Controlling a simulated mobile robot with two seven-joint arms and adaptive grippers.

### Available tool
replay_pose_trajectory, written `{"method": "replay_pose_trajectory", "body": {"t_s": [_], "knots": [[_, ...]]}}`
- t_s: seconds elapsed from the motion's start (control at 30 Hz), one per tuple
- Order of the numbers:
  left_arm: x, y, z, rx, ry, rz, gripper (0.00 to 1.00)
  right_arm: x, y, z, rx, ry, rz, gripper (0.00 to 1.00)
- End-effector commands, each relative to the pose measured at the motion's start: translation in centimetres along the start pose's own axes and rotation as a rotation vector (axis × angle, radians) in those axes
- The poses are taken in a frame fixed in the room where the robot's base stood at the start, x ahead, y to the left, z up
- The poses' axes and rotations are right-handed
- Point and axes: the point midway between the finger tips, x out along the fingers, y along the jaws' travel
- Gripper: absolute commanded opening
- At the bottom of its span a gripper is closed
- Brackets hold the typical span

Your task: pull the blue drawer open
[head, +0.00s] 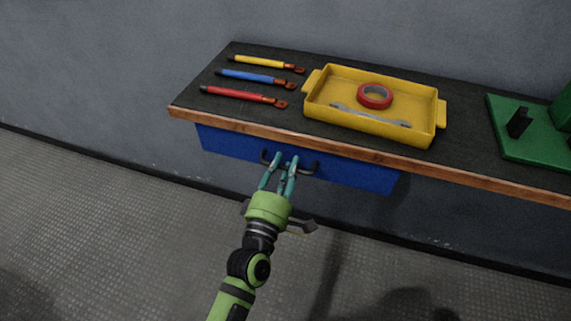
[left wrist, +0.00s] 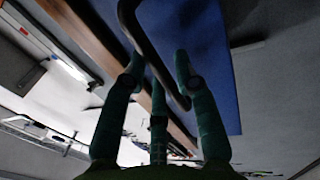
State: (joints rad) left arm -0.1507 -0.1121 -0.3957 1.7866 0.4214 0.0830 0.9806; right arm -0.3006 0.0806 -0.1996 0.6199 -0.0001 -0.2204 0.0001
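The blue drawer (head: 228,141) is under the workbench top, its front just below the wooden edge, with no interior showing. It fills part of the left wrist view (left wrist: 205,40). Its black bar handle (head: 308,170) runs across the front and also shows in the left wrist view (left wrist: 152,52). My left gripper (head: 281,160) is at the handle with its teal fingers apart. In the left wrist view the bar passes between the spread fingers (left wrist: 158,68). I cannot tell whether any finger touches it. My right gripper is not in view.
A yellow tray (head: 441,115) holds red tape (head: 374,96) and a wrench (head: 370,117). A green fixture (head: 535,140) stands at right. The floor before the drawer is clear.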

Motion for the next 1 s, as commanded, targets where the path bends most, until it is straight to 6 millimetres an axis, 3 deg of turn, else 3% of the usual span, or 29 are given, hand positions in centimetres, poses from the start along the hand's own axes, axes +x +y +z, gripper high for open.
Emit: {"method": "replay_pose_trajectory", "body": {"t_s": [0.3,0.33,0.4,0.73,1.0], "knots": [[0.5,-0.1,0.0,0.002,0.000,-0.001,0.29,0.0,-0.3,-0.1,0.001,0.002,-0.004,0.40],[0.5,-0.1,0.0,0.002,0.000,-0.001,0.25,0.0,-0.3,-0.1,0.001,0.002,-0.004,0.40],[0.5,-0.1,0.0,0.002,0.000,-0.001,0.00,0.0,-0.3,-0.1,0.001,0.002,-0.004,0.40],[-0.1,0.1,0.0,0.002,-0.001,-0.002,0.00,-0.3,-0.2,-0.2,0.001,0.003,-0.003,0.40],[-4.5,1.0,0.1,0.004,-0.003,-0.009,0.00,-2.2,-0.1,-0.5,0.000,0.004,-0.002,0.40]]}}
